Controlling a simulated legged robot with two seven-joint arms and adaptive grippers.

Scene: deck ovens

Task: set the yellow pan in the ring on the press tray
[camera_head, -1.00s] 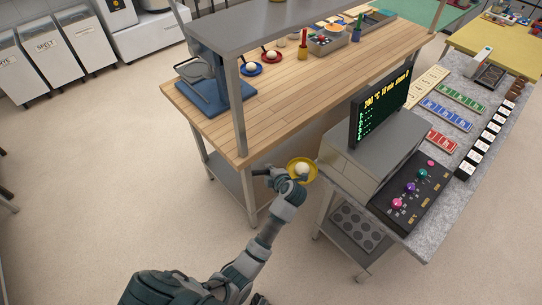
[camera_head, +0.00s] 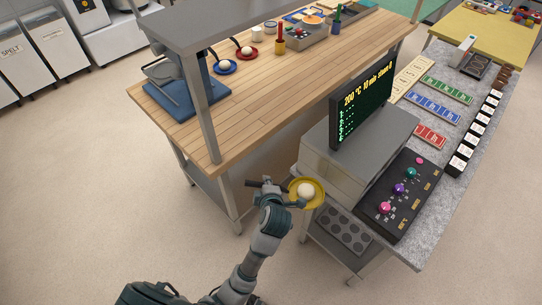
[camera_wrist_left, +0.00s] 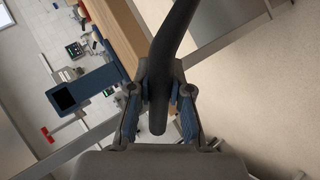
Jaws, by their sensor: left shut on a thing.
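The yellow pan (camera_head: 309,204) holds a white dough ball (camera_head: 306,190). It is in the air between the wooden bench and the stone-topped counter. My left gripper (camera_head: 277,197) is shut on its dark handle, which runs between both fingers in the left wrist view (camera_wrist_left: 172,45). A grey device with a blue base (camera_head: 182,105), which looks like the press, stands on the left end of the wooden bench, well away from the pan. I cannot make out a ring on its tray. My right gripper is not in view.
A post (camera_head: 202,115) holds up the grey shelf (camera_head: 255,22) over the wooden bench (camera_head: 270,95). A blue pan (camera_head: 225,69) and a red pan (camera_head: 247,54), each with a white ball, sit there. An oven with a screen (camera_head: 345,150) stands right of the yellow pan. Open floor lies left.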

